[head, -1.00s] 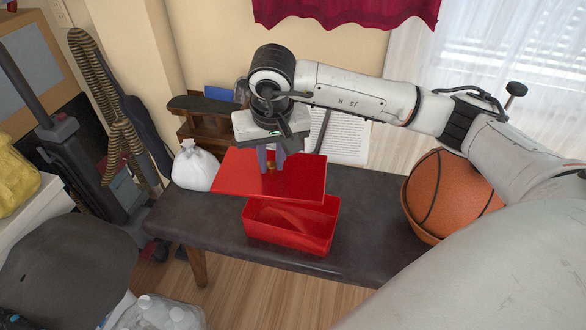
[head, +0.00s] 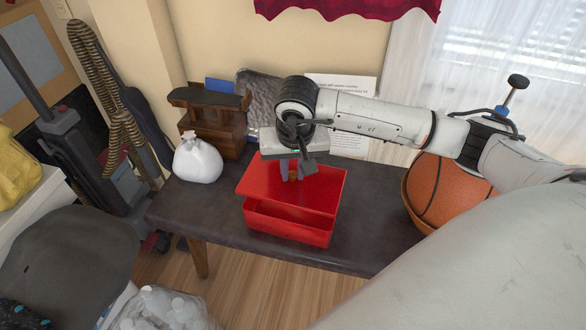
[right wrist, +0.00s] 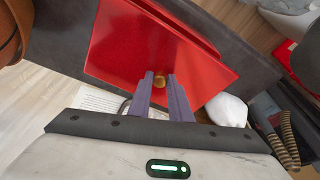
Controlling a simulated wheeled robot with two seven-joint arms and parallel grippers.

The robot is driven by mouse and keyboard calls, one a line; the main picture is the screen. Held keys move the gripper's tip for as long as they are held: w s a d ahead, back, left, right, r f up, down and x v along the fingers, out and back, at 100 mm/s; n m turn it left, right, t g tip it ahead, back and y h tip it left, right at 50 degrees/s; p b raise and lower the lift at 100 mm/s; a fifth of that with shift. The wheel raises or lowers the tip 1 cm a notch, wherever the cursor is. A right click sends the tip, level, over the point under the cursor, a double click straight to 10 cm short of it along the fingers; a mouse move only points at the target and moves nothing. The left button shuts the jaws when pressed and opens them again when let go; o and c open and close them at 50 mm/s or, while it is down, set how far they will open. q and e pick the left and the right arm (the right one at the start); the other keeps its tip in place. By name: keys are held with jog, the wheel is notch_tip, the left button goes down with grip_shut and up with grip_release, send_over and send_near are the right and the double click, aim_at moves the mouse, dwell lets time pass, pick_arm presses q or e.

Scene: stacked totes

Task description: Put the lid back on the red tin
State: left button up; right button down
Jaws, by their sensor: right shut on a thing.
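The red tin (head: 287,226) stands on the dark bench, its front wall showing. Its flat red lid (head: 307,195) is just above it, covering most of the opening and turned slightly against it. A dark gap shows between lid and tin at the front. My right gripper (head: 292,176) is above the lid, shut on its small brass knob. The right wrist view shows the lid (right wrist: 140,50), the knob (right wrist: 159,81) between the fingers and part of the tin beyond the lid's edge. I cannot tell whether the lid touches the rim. My left gripper is not in view.
The bench (head: 372,225) has free room right of the tin. A white bag (head: 198,160) and a wooden organizer (head: 215,122) stand to the left and behind. A basketball (head: 438,190) is at the right, and a printed sheet (head: 352,140) is behind.

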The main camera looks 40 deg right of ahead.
aim_at(293, 184)
jog(key=shift+f+b, duration=0.65)
jog(key=shift+f, duration=0.3)
notch_tip(293, 184, down, 2)
jog(key=shift+f+b, duration=0.25)
jog(key=shift+b, duration=0.8)
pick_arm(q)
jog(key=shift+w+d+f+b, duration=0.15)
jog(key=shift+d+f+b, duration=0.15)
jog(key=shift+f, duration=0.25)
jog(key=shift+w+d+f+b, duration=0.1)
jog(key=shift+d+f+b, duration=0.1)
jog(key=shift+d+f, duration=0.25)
pick_arm(e)
jog(key=shift+f, duration=0.65)
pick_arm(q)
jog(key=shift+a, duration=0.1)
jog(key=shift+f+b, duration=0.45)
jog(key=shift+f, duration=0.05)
pick_arm(e)
jog(key=shift+f, duration=0.15)
jog(key=c, duration=1.1)
grip_release()
